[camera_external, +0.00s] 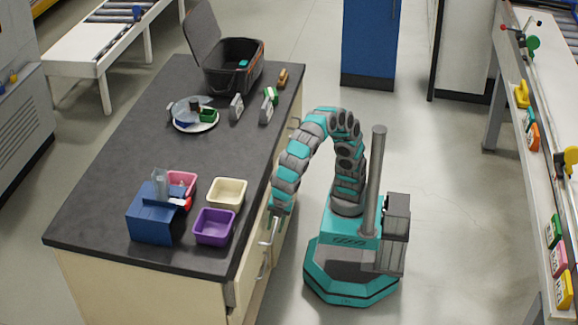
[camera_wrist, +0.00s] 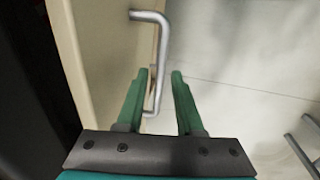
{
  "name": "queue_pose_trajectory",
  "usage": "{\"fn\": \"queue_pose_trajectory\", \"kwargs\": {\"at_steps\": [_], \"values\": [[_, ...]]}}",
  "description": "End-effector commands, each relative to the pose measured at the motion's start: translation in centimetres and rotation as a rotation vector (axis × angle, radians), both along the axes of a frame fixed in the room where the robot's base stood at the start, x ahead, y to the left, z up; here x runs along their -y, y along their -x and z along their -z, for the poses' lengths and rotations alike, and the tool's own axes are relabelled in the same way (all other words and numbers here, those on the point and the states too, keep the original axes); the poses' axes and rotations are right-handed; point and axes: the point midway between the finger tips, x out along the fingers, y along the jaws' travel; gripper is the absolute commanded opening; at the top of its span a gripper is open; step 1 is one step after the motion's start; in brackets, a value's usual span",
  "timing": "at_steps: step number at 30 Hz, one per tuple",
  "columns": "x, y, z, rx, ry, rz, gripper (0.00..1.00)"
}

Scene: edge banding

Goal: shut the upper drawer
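In the wrist view, my gripper (camera_wrist: 159,80) has its two green fingers apart. A silver bar handle (camera_wrist: 163,40) runs down between them, with a gap at the right finger; contact with the left finger is unclear. The handle is fixed to a cream front panel (camera_wrist: 95,50) on the left. In the external view, my gripper (camera_external: 278,212) points down beside the counter's right side, just above the silver handle (camera_external: 268,240). The cream drawer front (camera_external: 255,262) is seen at a steep angle, and how far it stands out is hard to tell.
The dark countertop (camera_external: 140,135) holds a blue box (camera_external: 150,222), a purple bin (camera_external: 214,227), a cream bin (camera_external: 228,192), a plate (camera_external: 180,126) and a black case (camera_external: 222,83). A second handle (camera_wrist: 300,150) shows at lower right in the wrist view. Clear floor surrounds my base.

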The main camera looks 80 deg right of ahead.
Motion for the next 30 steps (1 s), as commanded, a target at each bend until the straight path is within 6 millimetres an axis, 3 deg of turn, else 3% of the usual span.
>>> {"fn": "queue_pose_trajectory", "kwargs": {"at_steps": [14,30], "values": [[0.0,0.1,-0.6,0.001,0.000,0.001,0.45],[0.0,1.4,-7.3,-0.001,0.002,0.001,0.45]]}}
